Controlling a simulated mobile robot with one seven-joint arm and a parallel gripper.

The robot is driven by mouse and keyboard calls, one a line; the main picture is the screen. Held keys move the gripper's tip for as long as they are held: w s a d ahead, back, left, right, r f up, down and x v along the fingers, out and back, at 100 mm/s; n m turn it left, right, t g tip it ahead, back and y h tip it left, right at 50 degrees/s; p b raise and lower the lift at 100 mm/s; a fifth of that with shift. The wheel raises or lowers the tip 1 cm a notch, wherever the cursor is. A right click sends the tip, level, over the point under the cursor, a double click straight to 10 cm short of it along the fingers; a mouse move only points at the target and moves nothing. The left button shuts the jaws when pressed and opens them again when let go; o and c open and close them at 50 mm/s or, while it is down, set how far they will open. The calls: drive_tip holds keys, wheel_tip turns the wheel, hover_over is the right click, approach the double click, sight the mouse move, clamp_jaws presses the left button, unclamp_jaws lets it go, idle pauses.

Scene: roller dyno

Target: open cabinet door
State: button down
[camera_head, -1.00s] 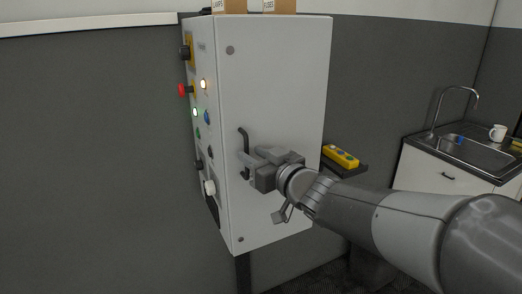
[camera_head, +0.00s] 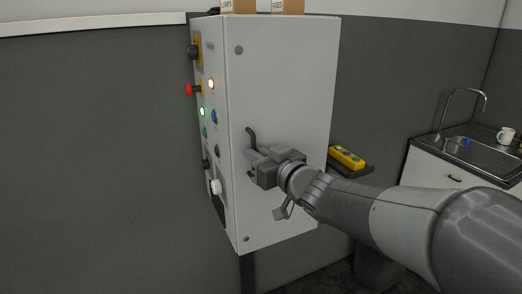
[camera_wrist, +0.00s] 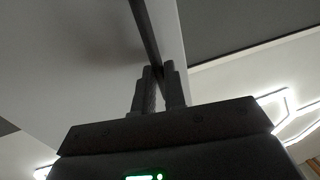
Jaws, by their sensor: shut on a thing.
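The grey cabinet door (camera_head: 287,95) fills the right-hand face of a wall-mounted control cabinet. I cannot see a clear gap along its edges. A dark bar handle (camera_head: 251,136) stands upright near the door's left edge. My gripper (camera_head: 254,158) is shut on the handle, coming from the right, and hides its middle and lower part. In the wrist view my gripper's two fingers (camera_wrist: 157,88) close around the dark handle bar (camera_wrist: 146,32), with the pale door surface (camera_wrist: 75,60) behind.
The cabinet's left side (camera_head: 207,120) carries several lamps, knobs and a red button (camera_head: 190,89). Boxes (camera_head: 287,7) stand on top. A yellow control box (camera_head: 347,157) lies on a small shelf at right. A sink counter (camera_head: 470,160) with a white mug (camera_head: 506,135) is farther right.

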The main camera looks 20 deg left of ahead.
drive_tip(key=shift+w+d, duration=0.1)
drive_tip(key=shift+d, duration=0.1)
drive_tip(key=s+d+n+g+y, duration=0.3)
drive_tip(key=d+n+g, duration=0.4)
drive_tip(key=d, duration=1.2)
drive_tip(key=w+d+n+g+h, duration=0.2)
drive_tip(key=w+d+n+g, duration=0.3)
drive_tip(key=w+d+g, duration=0.6)
drive_tip(key=shift+w+d+f, duration=0.2)
drive_tip(key=shift+w+d, duration=3.45)
